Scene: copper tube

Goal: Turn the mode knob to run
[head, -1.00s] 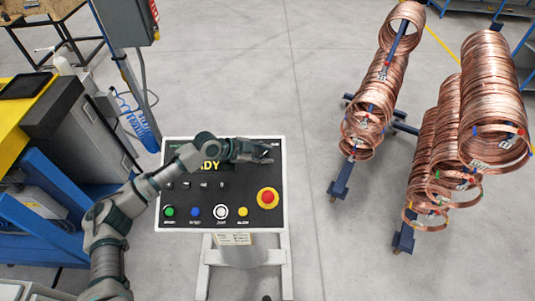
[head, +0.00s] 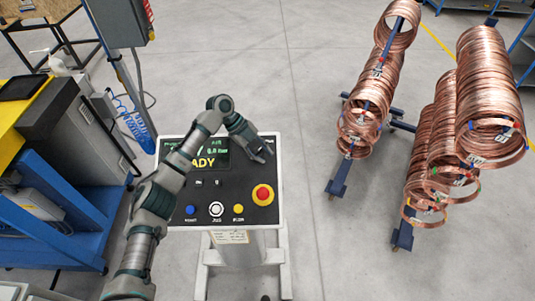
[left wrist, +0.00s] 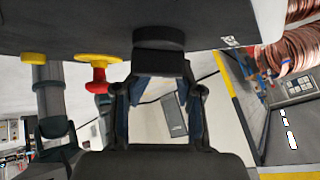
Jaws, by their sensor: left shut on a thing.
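The control panel (head: 222,205) is a black face in a white frame on a white stand. My left gripper (head: 264,152) is at its upper right edge and hides the mode knob in the head view. In the left wrist view, a round black knob (left wrist: 158,38) sits on the panel's face, and my left gripper (left wrist: 160,72) is shut on it with a finger on each side. The knob's pointer and labels cannot be read. The panel's display (head: 207,157) is partly covered by my arm and shows "ADY". My right gripper is not in view.
A red emergency stop (head: 262,194) on a yellow base is below the gripper, with blue, white and yellow buttons along the lower panel. Copper coils (head: 490,100) hang on blue racks at the right. A blue cart (head: 60,225) stands at the left. Grey floor lies between.

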